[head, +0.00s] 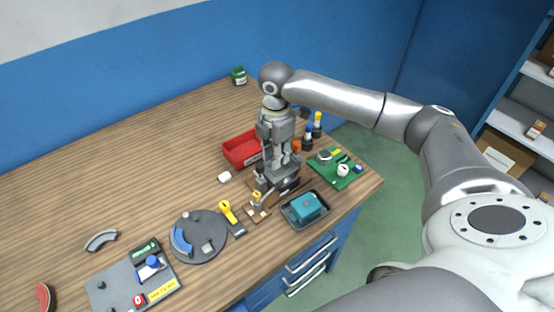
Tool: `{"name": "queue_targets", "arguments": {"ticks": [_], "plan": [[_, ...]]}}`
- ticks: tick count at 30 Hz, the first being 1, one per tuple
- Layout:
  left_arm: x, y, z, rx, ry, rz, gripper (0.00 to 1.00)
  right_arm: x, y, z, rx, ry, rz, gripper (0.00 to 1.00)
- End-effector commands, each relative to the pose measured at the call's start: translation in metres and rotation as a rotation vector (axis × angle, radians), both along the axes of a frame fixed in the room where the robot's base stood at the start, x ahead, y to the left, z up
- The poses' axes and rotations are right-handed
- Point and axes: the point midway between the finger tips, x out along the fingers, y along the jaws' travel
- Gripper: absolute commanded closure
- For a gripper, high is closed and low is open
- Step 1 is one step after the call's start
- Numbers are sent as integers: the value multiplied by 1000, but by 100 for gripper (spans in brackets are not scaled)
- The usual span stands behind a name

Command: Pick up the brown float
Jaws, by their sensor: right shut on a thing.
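The brown float (258,213) is at the front of the wooden workbench, small in the head view and partly hidden by my right gripper. A small yellow-topped piece stands over its near end. My right gripper (266,186) comes down from above, with its fingers pointing at the bench, and is shut on the float. The exact grip is hidden behind the fingers. I cannot tell whether the float touches the bench. My left gripper is not in view.
A red bin (242,150) stands behind the gripper. A dark tray with a teal block (306,207) is close at right, a green board (335,167) beyond it. A grey disc (199,236) and grey board (118,288) lie left. The bench's back left is clear.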

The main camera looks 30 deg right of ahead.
Motion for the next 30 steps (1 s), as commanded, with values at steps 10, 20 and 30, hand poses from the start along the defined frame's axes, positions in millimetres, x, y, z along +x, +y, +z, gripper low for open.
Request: {"name": "queue_targets", "arguments": {"ticks": [10,20,30], "plan": [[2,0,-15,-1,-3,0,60,-48,39,51,0,-4,6,90],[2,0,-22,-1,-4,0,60,-88,71,75,0,-3,1,90],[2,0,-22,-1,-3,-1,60,-95,76,80,0,-1,-1,90]]}}
